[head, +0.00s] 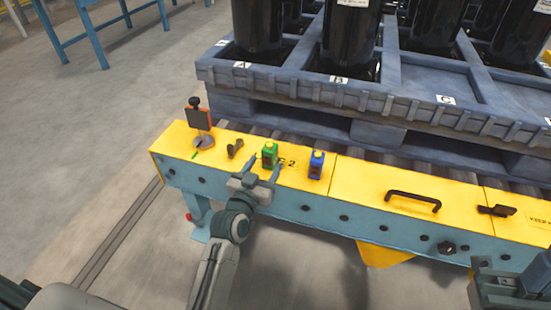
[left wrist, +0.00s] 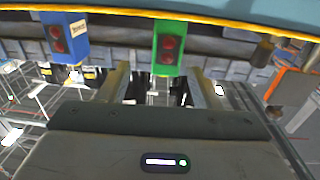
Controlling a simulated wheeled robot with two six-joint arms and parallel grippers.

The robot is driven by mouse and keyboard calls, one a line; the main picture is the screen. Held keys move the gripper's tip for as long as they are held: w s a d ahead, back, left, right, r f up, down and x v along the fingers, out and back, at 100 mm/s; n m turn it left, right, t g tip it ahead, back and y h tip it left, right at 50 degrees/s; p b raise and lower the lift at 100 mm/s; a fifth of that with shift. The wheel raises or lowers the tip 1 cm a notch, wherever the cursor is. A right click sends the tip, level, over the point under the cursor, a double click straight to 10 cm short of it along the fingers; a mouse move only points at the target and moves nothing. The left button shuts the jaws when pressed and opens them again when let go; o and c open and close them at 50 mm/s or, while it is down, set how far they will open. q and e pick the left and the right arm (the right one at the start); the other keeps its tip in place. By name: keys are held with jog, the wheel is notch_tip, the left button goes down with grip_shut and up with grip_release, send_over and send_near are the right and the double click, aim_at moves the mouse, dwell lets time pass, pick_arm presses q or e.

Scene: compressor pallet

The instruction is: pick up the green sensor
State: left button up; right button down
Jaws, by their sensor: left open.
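The green sensor (head: 269,155) stands upright on the yellow top of the conveyor's side rail, left of a blue sensor (head: 316,165). My left gripper (head: 261,172) is open just in front of the green sensor in the head view. In the left wrist view the green sensor (left wrist: 169,48) shows beyond and between the two fingers (left wrist: 164,88), with two dark red round spots on its face. The blue sensor (left wrist: 66,38) is off to the left there. I cannot tell whether the fingers overlap the green sensor's sides.
The yellow rail (head: 365,180) also bears a small dark bracket (head: 235,148), a stand with an orange-backed plate (head: 199,118), a black handle (head: 413,199) and a black latch (head: 497,210). Behind it, a blue-grey pallet (head: 300,91) holds black cylinders.

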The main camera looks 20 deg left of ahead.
aim_at(272, 148)
pick_arm(q)
jog(key=w, duration=0.2)
jog(key=w+b, duration=0.1)
jog(key=w, duration=0.5)
jog(key=shift+w+f, duration=0.2)
jog(key=shift+f, duration=0.15)
jog(key=c, duration=1.1)
jog(key=shift+r, duration=0.1)
